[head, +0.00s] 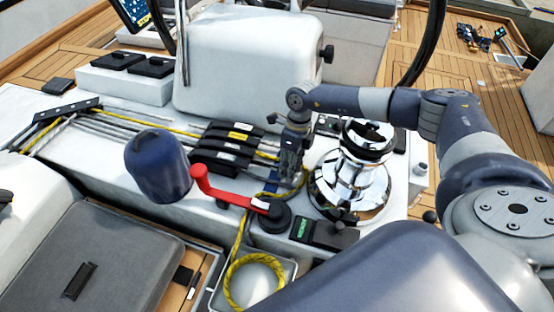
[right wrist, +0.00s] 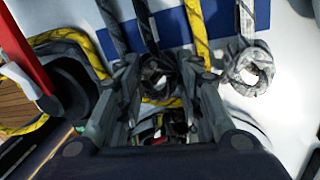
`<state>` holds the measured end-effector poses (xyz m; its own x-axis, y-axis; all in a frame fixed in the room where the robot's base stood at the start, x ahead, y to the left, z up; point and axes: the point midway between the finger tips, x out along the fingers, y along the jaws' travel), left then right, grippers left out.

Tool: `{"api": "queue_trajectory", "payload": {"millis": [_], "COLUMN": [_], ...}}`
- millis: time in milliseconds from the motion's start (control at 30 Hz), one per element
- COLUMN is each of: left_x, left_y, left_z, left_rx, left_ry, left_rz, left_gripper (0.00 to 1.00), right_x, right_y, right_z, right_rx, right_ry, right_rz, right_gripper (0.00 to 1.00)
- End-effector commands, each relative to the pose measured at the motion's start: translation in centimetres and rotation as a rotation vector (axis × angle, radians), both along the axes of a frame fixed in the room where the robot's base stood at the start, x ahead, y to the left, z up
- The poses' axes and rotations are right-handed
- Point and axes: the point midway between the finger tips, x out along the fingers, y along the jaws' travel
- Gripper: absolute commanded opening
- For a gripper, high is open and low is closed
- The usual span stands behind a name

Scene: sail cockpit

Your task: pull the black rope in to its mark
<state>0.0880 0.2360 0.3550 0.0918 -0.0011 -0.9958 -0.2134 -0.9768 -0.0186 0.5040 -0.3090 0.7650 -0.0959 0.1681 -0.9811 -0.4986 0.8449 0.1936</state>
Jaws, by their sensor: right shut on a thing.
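In the right wrist view a black rope (right wrist: 146,25) runs down from the top to a dark coiled bundle (right wrist: 158,72) between my fingers. My right gripper (right wrist: 164,78) is shut on the black rope there. In the head view my right gripper (head: 290,168) points down beside the black rope clutches (head: 232,145), left of the chrome winch. I cannot pick out the black rope in the head view, and I cannot make out a mark on it. My left gripper is not in view.
Yellow rope (head: 255,272) coils in a bin below. A grey rope coil (right wrist: 250,70) hangs close beside the fingers.

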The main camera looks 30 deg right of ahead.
Motion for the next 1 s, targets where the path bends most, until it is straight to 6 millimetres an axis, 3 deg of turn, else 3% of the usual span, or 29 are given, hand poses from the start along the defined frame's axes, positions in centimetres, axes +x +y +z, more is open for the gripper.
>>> {"api": "queue_trajectory", "payload": {"millis": [333, 367, 433, 800, 1000], "left_x": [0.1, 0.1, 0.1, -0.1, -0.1], "left_y": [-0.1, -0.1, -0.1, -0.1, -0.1], "left_z": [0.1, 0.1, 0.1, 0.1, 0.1], "left_rx": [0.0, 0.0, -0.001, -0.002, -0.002], "left_ry": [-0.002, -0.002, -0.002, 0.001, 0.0], "left_rz": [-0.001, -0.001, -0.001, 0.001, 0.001], "left_gripper": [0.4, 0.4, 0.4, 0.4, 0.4], "right_x": [-0.6, -0.6, -0.5, -0.3, 0.0], "right_y": [-0.6, -0.6, -0.6, -0.5, -0.9], "right_z": [-0.1, -0.1, -0.1, 0.2, 2.9], "right_rx": [-0.008, -0.008, -0.007, -0.003, -0.002], "right_ry": [0.008, 0.008, 0.006, 0.002, -0.002], "right_rz": [-0.002, -0.002, -0.002, -0.001, -0.003], "right_gripper": [0.0, 0.4, 0.54, 0.54, 0.54]}}
